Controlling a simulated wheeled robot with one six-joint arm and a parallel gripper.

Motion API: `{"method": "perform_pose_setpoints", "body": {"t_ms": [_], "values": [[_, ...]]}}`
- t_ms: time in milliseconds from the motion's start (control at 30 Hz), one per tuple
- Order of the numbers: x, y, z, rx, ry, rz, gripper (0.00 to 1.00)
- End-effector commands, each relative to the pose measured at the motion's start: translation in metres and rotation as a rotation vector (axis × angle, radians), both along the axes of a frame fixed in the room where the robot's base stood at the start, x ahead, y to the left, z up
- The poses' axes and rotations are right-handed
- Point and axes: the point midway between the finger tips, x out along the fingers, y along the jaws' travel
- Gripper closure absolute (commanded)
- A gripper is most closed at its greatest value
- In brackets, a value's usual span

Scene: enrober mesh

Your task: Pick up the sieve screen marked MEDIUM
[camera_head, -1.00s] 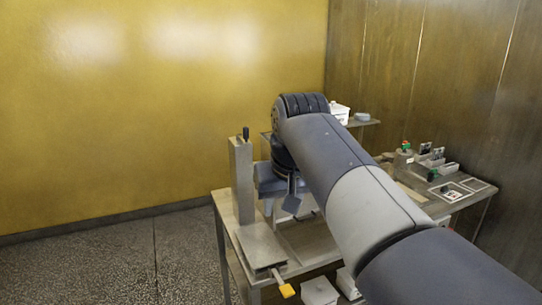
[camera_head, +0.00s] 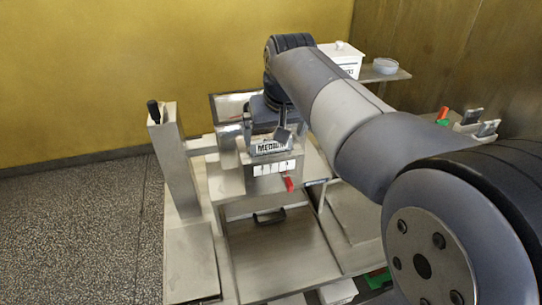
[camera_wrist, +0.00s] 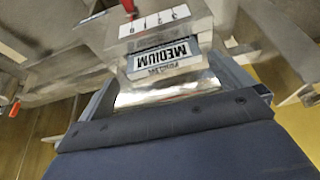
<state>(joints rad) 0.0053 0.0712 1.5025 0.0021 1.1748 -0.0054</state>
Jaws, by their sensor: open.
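The sieve screen marked MEDIUM shows its black-on-white label (camera_head: 270,147) on a metal front at the machine in the head view. In the wrist view the MEDIUM label (camera_wrist: 163,57) lies just beyond my gripper's dark blue body, below a white strip with numbers. My gripper (camera_head: 280,131) is open and close above and behind the label in the head view. The fingertips are partly hidden, so I cannot tell whether they touch the screen. The rest of the screen is hidden by my gripper and the machine.
A metal post with a black knob (camera_head: 154,110) stands left of the screen. A red lever (camera_head: 289,183) sits below the number strip (camera_head: 274,168). A white box (camera_head: 345,60) and a round dish (camera_head: 385,66) stand on a back shelf.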

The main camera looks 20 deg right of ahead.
Motion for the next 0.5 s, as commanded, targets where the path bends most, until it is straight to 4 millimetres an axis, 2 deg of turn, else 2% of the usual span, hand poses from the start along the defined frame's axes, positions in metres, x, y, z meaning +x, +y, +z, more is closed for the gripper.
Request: {"method": "perform_pose_setpoints", "body": {"t_ms": [233, 500], "values": [[0.014, 0.002, -0.031, 0.0, 0.004, 0.0, 0.0], [0.016, 0.002, -0.036, 0.0, 0.0, 0.0, 0.0]]}}
